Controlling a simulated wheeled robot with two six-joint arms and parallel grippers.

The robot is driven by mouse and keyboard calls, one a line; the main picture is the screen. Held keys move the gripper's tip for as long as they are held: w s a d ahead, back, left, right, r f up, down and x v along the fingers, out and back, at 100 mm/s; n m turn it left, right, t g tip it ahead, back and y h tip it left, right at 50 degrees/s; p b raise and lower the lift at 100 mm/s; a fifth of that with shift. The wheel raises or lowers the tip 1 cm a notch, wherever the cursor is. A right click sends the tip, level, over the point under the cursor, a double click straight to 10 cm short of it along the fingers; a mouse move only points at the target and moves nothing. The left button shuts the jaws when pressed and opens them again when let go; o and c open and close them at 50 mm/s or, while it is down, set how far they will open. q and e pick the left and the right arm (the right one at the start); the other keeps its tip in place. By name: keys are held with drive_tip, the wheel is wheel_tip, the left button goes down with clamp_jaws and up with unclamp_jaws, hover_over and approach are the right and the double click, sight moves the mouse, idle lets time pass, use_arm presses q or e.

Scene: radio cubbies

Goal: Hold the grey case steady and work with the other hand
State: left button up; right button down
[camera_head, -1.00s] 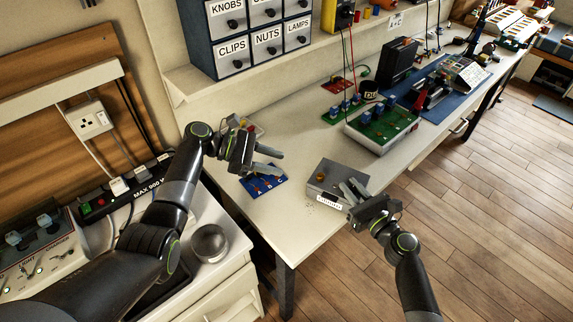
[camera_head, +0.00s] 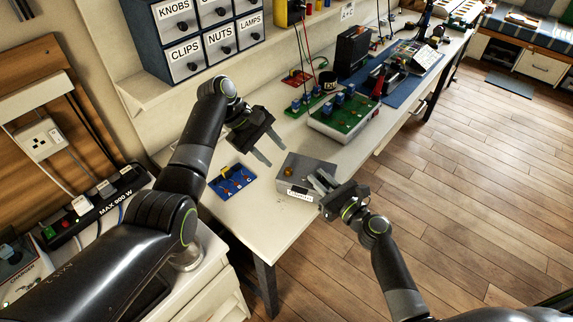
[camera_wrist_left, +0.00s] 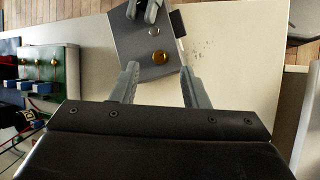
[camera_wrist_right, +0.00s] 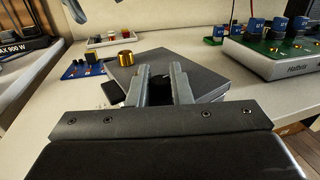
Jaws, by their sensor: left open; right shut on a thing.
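The grey case (camera_head: 296,164) lies near the bench's front edge, with a white label on its front side. In the left wrist view the case (camera_wrist_left: 135,43) shows a brass knob (camera_wrist_left: 159,58) and a smaller silver stud (camera_wrist_left: 153,31) on top. My left gripper (camera_head: 273,155) is open and empty above the bench, behind and left of the case. In the left wrist view its open fingers (camera_wrist_left: 158,75) point toward the knob.
A blue board marked A B C (camera_head: 232,181) lies left of the case. A green-topped unit (camera_head: 346,118) stands to the right, further back. Labelled drawers (camera_head: 206,40) sit on a shelf above.

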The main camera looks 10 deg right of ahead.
sight(288, 170)
use_arm(q)
drive_tip(key=d+r+m+t+y, duration=0.2)
drive_tip(key=d+r+m+y, duration=0.2)
drive_tip(key=r+m+y, duration=0.25)
drive_tip(key=shift+m+h, duration=0.25)
drive_tip(key=shift+m, duration=0.2)
drive_tip(key=f, duration=1.2)
drive_tip(key=shift+s+d+f, duration=0.1)
drive_tip(key=shift+s+f, duration=0.15)
drive_tip(key=shift+s, duration=0.1)
drive_tip(key=shift+c, duration=0.3)
clamp_jaws()
drive_tip(key=shift+m, duration=0.8)
